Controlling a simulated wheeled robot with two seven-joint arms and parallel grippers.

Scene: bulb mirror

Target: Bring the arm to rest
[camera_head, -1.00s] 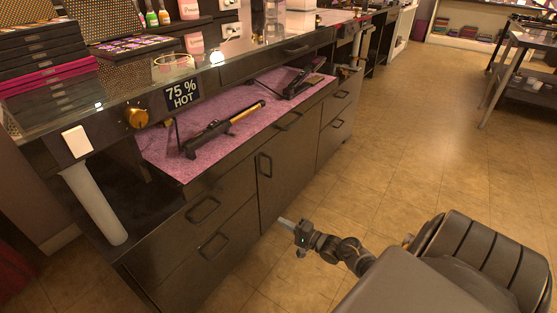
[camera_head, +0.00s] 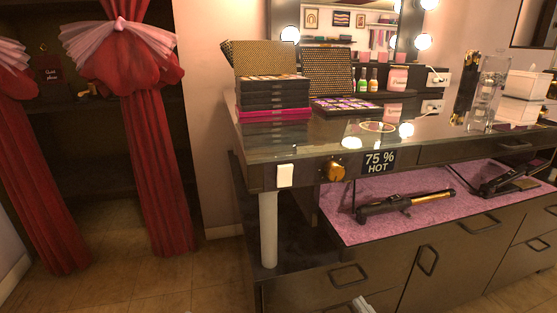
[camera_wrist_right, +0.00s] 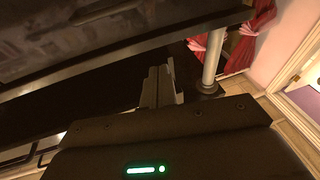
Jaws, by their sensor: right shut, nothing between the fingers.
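My right gripper (camera_head: 362,304) shows only as a small pale tip at the bottom edge of the head view, in front of the dark drawers. In the right wrist view its two fingers (camera_wrist_right: 160,86) lie together with nothing held between them. They point toward the dark underside of the counter, near a pale round leg (camera_wrist_right: 213,58). I cannot tell the exact gap to the furniture. My left gripper is not in view.
The black vanity counter (camera_head: 300,180) has drawers, a pink-lined shelf (camera_head: 350,232) with a curling iron (camera_head: 405,204), and a pale leg (camera_head: 268,230). Stacked palettes (camera_head: 272,97) stand on top. Red curtains (camera_head: 160,180) hang left. Brown floor (camera_head: 215,275) is open between curtain and counter.

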